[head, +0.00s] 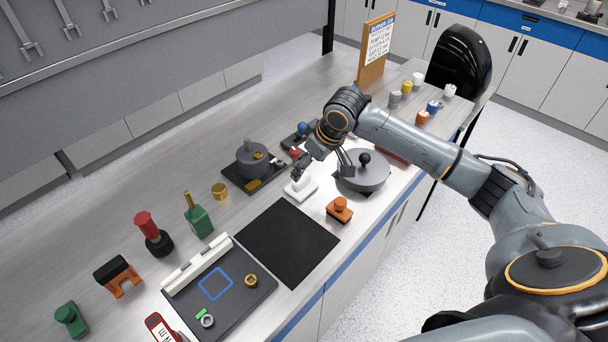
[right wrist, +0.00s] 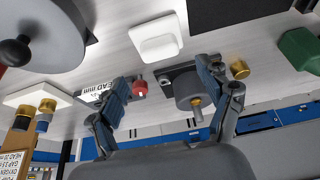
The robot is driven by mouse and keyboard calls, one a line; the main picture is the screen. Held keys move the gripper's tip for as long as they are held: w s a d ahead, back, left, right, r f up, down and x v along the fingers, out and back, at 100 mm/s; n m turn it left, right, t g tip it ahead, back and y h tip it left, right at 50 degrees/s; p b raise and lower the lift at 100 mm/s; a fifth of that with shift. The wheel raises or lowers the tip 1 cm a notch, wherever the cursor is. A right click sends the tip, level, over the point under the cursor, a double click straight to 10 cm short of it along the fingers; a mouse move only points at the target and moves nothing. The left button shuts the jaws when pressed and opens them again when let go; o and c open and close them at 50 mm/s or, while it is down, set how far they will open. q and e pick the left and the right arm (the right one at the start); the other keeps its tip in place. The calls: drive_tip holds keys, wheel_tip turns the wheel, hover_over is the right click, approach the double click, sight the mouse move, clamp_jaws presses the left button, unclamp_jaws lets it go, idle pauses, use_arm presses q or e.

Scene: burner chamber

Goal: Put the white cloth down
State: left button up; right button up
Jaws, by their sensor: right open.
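The white cloth (head: 300,191) lies on the grey counter, just beyond the black mat and beside the round grey lidded pan. In the right wrist view the cloth (right wrist: 156,44) is a small white rounded square, lying flat and clear of both fingers. My right gripper (head: 303,171) is just above and behind the cloth in the head view. In the right wrist view its fingers (right wrist: 168,76) are spread apart with nothing between them. My left gripper is not in view.
The grey lidded pan (head: 362,178) stands close on the right. An orange-handled block (head: 340,210) is in front, and a dark pot (head: 252,160) is on the left. The black mat (head: 285,243) is bare. A dark tray (head: 238,290) holds small parts.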

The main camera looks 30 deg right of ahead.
drive_tip(key=v, duration=0.4)
drive_tip(key=shift+s+r, duration=0.1)
drive_tip(key=shift+r, duration=0.3)
drive_tip(key=shift+f, duration=0.1)
